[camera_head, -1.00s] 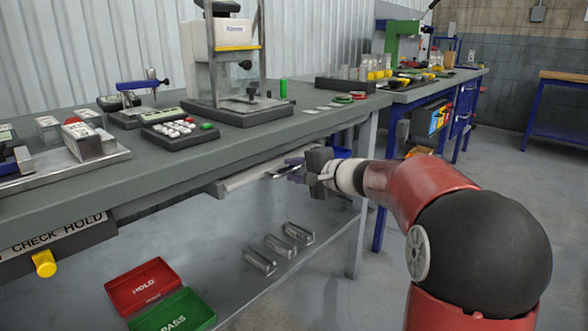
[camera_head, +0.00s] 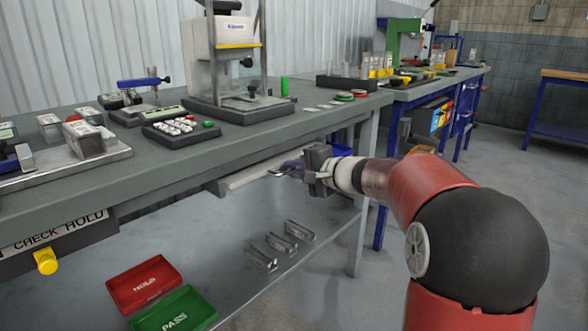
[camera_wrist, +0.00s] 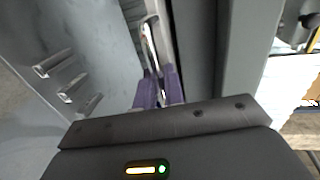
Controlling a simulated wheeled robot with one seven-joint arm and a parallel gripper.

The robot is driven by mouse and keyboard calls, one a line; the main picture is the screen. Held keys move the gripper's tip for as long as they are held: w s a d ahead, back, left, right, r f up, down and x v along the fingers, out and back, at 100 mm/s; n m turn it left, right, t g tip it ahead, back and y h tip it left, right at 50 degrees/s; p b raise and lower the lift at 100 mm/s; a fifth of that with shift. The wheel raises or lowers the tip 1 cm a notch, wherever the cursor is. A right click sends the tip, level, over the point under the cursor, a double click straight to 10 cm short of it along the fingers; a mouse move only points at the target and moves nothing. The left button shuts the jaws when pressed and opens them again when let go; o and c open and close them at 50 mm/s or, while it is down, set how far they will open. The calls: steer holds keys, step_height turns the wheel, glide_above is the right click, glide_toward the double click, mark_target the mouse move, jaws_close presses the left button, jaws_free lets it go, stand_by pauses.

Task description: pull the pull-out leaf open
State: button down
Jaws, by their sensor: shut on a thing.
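The pull-out leaf (camera_head: 248,174) is a pale flat panel just under the grey worktop, at the middle of the head view. A bright metal bar handle (camera_wrist: 149,48) runs along its front in the wrist view. My gripper (camera_head: 289,168) is at the leaf's front, below the table edge. Its purple fingers (camera_wrist: 159,90) are shut on the handle, close to its near end. The leaf's rear part is hidden under the worktop.
The worktop (camera_head: 240,145) overhangs the leaf close above my gripper. Below are a lower shelf with metal blocks (camera_head: 282,242), a red HOLD tray (camera_head: 130,283) and a green PASS tray (camera_head: 192,309). A table leg (camera_head: 364,220) stands right of the leaf. The floor in front is clear.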

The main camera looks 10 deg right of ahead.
steer(key=f+b+v, duration=0.2)
steer(key=b+v, duration=0.2)
steer(key=v, duration=0.7)
steer(key=f+b+v, duration=0.2)
steer(key=b+v, duration=0.2)
steer(key=v, duration=0.7)
steer(key=shift+s+d+f, duration=0.35)
steer(key=shift+s+d, duration=0.05)
steer(key=shift+s, duration=0.2)
steer(key=c, duration=1.6)
jaws_free()
steer(key=v, duration=0.8)
